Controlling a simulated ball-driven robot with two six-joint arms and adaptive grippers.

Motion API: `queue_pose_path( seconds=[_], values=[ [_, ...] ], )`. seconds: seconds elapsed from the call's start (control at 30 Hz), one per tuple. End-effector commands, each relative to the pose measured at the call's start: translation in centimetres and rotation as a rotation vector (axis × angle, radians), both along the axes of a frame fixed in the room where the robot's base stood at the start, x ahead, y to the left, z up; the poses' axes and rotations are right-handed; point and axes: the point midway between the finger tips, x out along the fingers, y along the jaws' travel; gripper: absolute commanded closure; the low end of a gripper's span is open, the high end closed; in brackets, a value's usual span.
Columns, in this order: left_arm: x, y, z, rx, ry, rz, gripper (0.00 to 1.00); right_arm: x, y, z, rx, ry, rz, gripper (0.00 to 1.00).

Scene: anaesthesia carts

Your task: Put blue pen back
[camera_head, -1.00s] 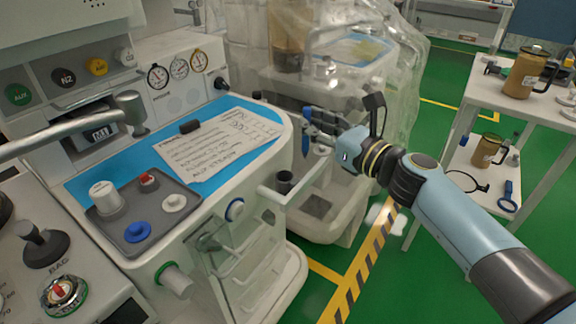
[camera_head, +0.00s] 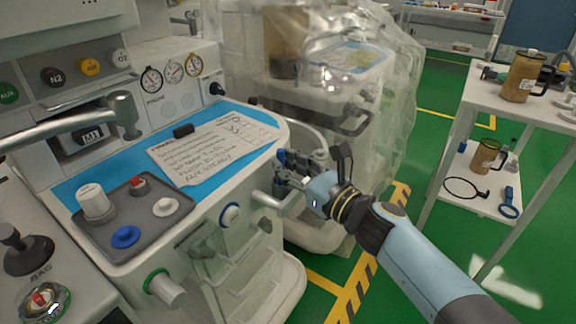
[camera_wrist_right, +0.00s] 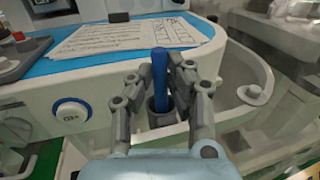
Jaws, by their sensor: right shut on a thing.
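The blue pen (camera_wrist_right: 160,82) stands upright between the fingers of my right gripper (camera_wrist_right: 162,78) in the right wrist view. A dark cup-like holder (camera_wrist_right: 154,120) is directly below, and the pen's lower end appears to be at or in its mouth; the exact depth is hidden. In the head view my right gripper (camera_head: 284,164) is at the cart's right front edge, shut on the pen (camera_head: 281,156), which shows only as a small blue bit. The holder is hidden behind the gripper there. My left gripper is not in view.
The anaesthesia cart (camera_head: 232,205) has a blue top with a written sheet (camera_head: 215,150) and a grey tray (camera_head: 148,209) with knobs. A plastic-covered machine (camera_head: 350,110) stands behind my gripper. A white trolley (camera_head: 480,115) with brown jugs is at right.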

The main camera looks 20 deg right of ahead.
Motion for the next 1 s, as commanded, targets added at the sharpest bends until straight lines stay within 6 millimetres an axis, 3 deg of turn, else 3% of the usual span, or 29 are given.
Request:
queue_pose_path(
  seconds=[0.03,0.07,0.2,0.57,1.0],
  values=[
    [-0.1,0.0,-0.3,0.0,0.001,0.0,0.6,0.0,0.0,-0.3,0.0,0.001,0.0,1.0],
    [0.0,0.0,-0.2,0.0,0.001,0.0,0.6,0.0,0.0,-0.2,0.0,0.001,0.0,0.8],
    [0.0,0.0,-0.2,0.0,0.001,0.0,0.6,0.0,0.0,-0.2,0.0,0.001,0.0,0.62],
    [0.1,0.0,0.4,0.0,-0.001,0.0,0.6,0.0,0.0,0.4,0.0,0.0,0.0,0.61],
    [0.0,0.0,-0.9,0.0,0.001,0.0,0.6,-8.4,-3.6,-0.1,-0.003,0.003,0.0,0.61]
  ],
)
